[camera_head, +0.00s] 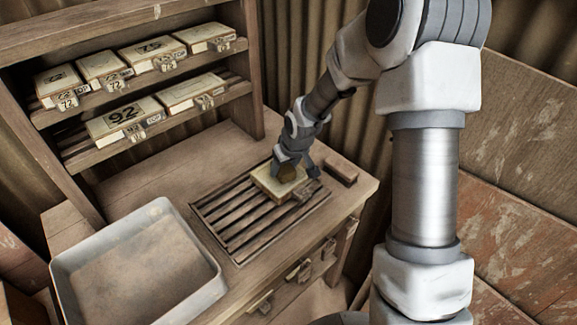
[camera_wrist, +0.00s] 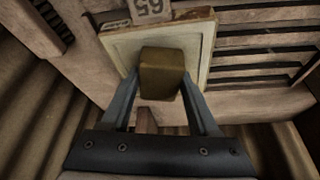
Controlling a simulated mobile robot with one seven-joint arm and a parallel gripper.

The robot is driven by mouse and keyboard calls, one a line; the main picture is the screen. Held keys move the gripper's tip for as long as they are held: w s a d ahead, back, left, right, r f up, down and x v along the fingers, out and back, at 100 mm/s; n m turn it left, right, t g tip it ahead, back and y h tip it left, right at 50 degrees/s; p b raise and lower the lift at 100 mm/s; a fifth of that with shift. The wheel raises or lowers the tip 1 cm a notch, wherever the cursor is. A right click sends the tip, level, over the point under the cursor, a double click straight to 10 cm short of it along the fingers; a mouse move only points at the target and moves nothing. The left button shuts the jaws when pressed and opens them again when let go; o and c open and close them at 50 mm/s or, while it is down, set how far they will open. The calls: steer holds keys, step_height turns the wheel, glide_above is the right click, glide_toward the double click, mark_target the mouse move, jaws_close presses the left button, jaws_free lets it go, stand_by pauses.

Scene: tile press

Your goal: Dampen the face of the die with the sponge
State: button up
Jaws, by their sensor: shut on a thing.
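The die (camera_head: 265,184) is a pale, square slab lying on the slatted rack set in the bench top. In the wrist view the die (camera_wrist: 123,46) shows a cream face with a raised border and a numbered tag at its far edge. My gripper (camera_wrist: 160,84) is shut on the sponge (camera_wrist: 162,70), a yellow-brown block, and holds it over the die's face. In the head view the sponge (camera_head: 287,173) shows small beneath my gripper (camera_head: 292,168). I cannot tell whether the sponge touches the face. The sponge hides part of the face.
The slatted rack (camera_head: 236,228) has bare slats left of the die. A reddish-brown block (camera_head: 341,171) lies at its right. A pale tray (camera_head: 208,292) stands at the front left. Shelves (camera_head: 75,160) at the back left hold several numbered dies. Corrugated walls stand close behind.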

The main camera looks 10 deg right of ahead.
mark_target(264, 180)
steer(key=shift+s+a+f+b, duration=0.1)
steer(key=shift+s+a+b, duration=0.65)
steer(key=shift+a, duration=0.35)
steer(key=shift+s+a+f+b, duration=0.1)
steer(key=shift+s+a+b, duration=0.6)
steer(key=shift+a, duration=0.4)
steer(key=shift+w+a+r, duration=0.1)
steer(key=shift+w+a, duration=0.25)
steer(key=shift+w, duration=0.1)
steer(key=shift+w+d+r+p, duration=0.2)
steer(key=shift+w+d+p, duration=0.55)
steer(key=shift+d, duration=0.35)
steer(key=shift+w+d+f+p, duration=0.1)
steer(key=shift+w+d+p, duration=0.15)
steer(key=shift+w+d, duration=0.6)
steer(key=shift+w+d+f+p, duration=0.15)
steer(key=shift+w+d, duration=0.35)
steer(key=shift+d, duration=0.6)
steer(key=shift+w+d+p, duration=0.3)
steer(key=shift+w+d, duration=0.35)
steer(key=shift+d, duration=0.35)
steer(key=shift+r+p, duration=2.05)
steer(key=shift+r, duration=0.95)
